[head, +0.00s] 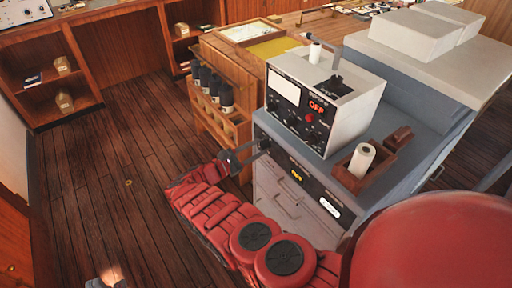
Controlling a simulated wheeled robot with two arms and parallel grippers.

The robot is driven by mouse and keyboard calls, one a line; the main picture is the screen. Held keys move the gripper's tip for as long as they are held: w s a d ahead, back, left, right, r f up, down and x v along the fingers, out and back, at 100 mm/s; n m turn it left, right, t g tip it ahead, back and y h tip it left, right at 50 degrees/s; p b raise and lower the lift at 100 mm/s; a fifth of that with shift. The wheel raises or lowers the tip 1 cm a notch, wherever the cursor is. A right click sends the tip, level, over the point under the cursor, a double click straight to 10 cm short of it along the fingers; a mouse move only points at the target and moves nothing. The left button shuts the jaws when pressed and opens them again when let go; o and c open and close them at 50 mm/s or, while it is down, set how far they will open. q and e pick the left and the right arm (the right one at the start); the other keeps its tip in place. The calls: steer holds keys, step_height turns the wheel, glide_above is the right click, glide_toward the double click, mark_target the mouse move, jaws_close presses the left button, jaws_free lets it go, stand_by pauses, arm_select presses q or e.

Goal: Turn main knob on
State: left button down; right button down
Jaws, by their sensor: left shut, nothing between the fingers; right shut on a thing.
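A grey-white control box (345,105) stands on the blue-grey counter, with a lit red OFF sign (317,107) and small knobs on its front. Below it, the cabinet's dark front panel (312,188) carries a small yellow display and a white label. My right gripper (264,146), on the red arm, is at the left end of this panel. It is shut on a small dark knob there, mostly hidden by the fingers. My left gripper (107,280) shows only a small part at the bottom left edge, over the floor, shut and empty, far from the panel.
A wooden holder with a white roll (361,160) stands on the counter right of the box. A wooden rack of dark bottles (212,88) is close left of the panel. Shelves (52,72) line the back left. The plank floor (110,185) at left is clear.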

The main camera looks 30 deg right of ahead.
steer(key=shift+m, duration=1.8)
steer(key=m+b, duration=0.1)
steer(key=m, duration=0.2)
steer(key=shift+f, duration=0.1)
steer(key=shift+m+b, duration=0.3)
steer(key=shift+b, duration=0.05)
steer(key=shift+c, duration=2.2)
jaws_free()
